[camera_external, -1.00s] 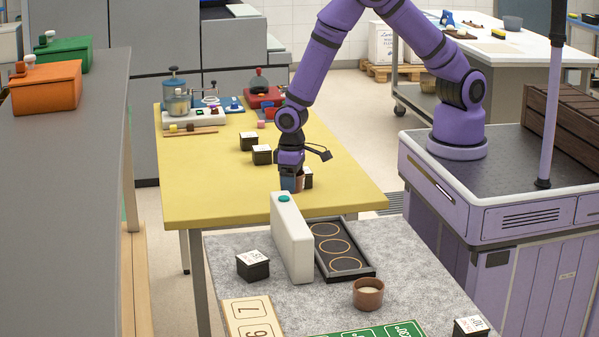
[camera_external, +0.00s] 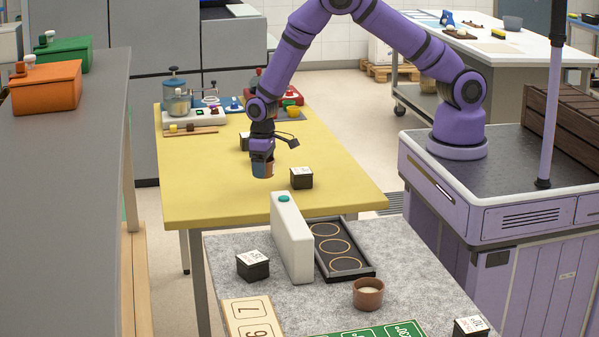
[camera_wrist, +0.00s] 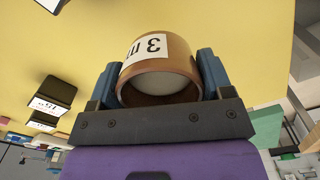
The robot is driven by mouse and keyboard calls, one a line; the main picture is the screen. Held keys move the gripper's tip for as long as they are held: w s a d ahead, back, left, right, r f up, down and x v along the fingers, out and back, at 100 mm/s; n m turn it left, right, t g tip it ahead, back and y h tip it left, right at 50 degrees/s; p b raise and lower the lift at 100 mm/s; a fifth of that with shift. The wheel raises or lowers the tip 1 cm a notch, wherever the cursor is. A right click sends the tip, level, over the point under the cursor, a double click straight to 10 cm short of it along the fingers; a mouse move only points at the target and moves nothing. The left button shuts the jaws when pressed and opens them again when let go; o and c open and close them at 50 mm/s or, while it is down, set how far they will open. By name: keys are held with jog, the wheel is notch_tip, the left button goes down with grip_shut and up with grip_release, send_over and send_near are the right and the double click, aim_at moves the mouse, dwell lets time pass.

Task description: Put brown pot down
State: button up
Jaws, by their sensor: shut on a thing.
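The brown pot (camera_wrist: 128,70) carries a white label with "3 m" on it and shows a pale inside in the wrist view. My gripper (camera_wrist: 158,80) is shut on the pot, with one blue finger on each side. In the external view my gripper (camera_external: 263,165) is over the middle of the yellow table (camera_external: 210,195), pointing down, and hides much of the pot (camera_external: 269,170). Whether the pot's base touches the table I cannot tell. A second brown pot (camera_external: 368,299) stands on the grey speckled table in front.
A black box with a white label (camera_external: 301,178) stands right of my gripper; another (camera_external: 244,142) is partly hidden behind my arm. A white upright block (camera_external: 291,240) and a black tray with rings (camera_external: 366,274) are in front. The yellow table's left front is clear.

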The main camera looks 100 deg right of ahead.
send_over(221, 191)
jog(key=shift+s+d+f, duration=0.1)
jog(key=shift+d+f, duration=0.05)
jog(key=shift+f, duration=2.2)
jog(key=shift+f, duration=0.1)
jog(key=o, duration=1)
jog(key=shift+o, duration=0.2)
